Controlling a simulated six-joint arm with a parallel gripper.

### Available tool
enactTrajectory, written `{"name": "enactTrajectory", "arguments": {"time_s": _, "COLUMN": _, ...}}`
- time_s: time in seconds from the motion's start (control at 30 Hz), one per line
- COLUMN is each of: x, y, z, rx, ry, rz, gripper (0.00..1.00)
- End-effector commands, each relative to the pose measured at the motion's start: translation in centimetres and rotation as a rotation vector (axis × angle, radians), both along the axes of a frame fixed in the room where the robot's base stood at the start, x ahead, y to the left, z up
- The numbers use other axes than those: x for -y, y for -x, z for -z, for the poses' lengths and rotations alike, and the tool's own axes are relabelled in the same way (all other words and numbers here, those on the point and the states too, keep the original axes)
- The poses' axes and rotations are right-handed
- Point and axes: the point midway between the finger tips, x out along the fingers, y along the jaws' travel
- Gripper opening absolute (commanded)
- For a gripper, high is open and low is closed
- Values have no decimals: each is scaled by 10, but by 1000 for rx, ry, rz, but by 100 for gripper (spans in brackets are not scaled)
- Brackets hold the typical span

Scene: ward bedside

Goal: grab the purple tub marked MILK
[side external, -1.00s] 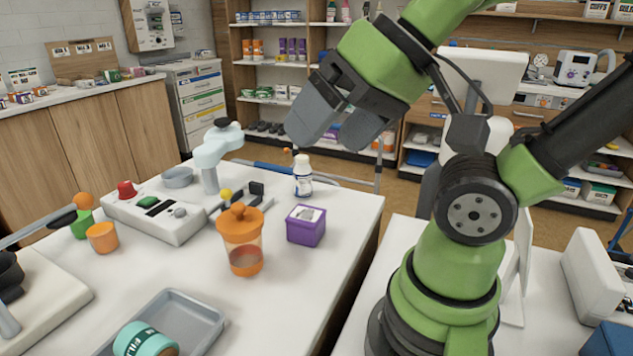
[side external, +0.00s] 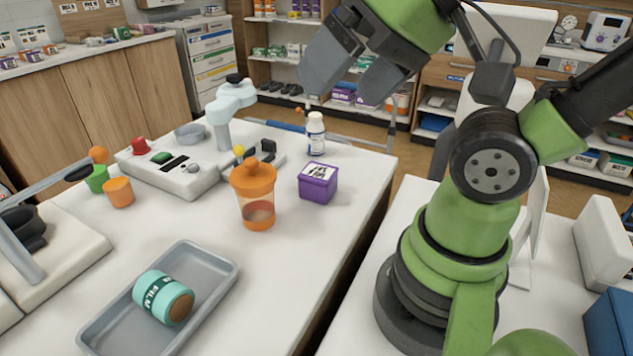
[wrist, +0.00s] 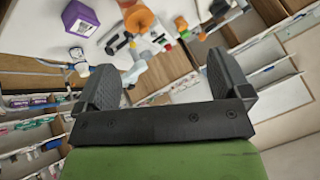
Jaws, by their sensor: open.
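The purple tub (side external: 318,184) stands upright on the white table near its right edge, with a pale label on its lid; the lettering is too small to read. It also shows at the upper left of the wrist view (wrist: 81,18). My gripper (side external: 335,95) is open and empty, raised above and beyond the table's far right corner, well apart from the tub. Its two dark fingers also show spread apart in the wrist view (wrist: 166,88).
An orange-lidded jar (side external: 254,196) stands just left of the tub, and a white bottle (side external: 315,134) behind it. A grey tray (side external: 225,278) holds a teal roll (side external: 160,296) at the front. A white device (side external: 172,165) stands at the back left.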

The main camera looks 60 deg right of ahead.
Motion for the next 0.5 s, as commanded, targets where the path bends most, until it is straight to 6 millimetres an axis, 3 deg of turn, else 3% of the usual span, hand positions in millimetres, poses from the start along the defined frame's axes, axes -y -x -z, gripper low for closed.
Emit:
{"name": "enactTrajectory", "arguments": {"time_s": 0.33, "x": 2, "y": -4, "z": 1, "rx": -12, "ry": 13, "rz": -2, "gripper": 98}}
{"name": "enactTrajectory", "arguments": {"time_s": 0.5, "x": 19, "y": -31, "z": 8, "rx": -97, "ry": 98, "rz": -23, "gripper": 98}}
